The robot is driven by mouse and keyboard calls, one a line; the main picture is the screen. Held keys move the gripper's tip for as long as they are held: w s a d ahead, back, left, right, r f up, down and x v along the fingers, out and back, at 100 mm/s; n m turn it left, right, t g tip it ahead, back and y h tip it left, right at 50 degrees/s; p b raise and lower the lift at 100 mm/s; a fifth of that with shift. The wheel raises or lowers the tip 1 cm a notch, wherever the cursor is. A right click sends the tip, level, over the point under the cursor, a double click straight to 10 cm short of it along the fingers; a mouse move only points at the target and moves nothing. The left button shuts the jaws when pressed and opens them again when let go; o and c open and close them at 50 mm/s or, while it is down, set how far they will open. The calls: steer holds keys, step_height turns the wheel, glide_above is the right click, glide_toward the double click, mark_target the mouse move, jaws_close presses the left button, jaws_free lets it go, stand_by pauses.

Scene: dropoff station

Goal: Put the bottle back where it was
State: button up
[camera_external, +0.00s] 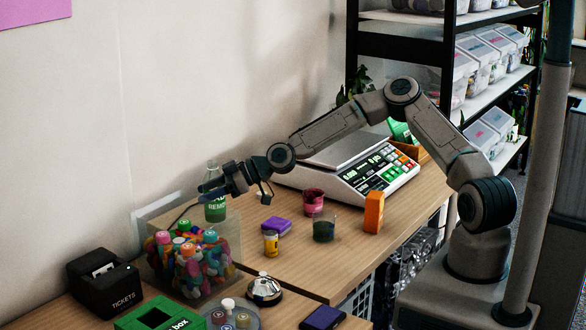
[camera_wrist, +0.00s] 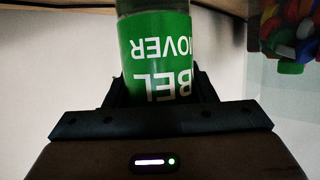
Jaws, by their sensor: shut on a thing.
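The bottle (camera_external: 215,207) is clear with a green label and stands upright near the wall at the back left of the table. My gripper (camera_external: 208,190) reaches it from the right and is shut on it. In the wrist view, the bottle (camera_wrist: 155,50) sits between the two fingers (camera_wrist: 155,92), its green label with white letters reading upside down. The bottle's lower part is partly hidden behind the clear bin in the outside view, so I cannot tell whether its base touches the table.
A black ticket box (camera_external: 104,282), a green box (camera_external: 158,316) and a bell (camera_external: 264,290) are nearer. A scale (camera_external: 345,177), small jars (camera_external: 324,226) and an orange block (camera_external: 373,212) stand to the right.

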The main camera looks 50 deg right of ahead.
steer(key=shift+f, duration=1.15)
steer(key=shift+f, duration=0.15)
steer(key=o, duration=1.1)
steer(key=shift+s+d+r, duration=0.1)
steer(key=shift+d+r, duration=0.05)
steer(key=shift+r, duration=0.1)
steer(key=v, duration=1.1)
steer(key=shift+s+d, duration=0.2)
steer(key=shift+s, duration=0.05)
steer(key=shift+r, duration=0.15)
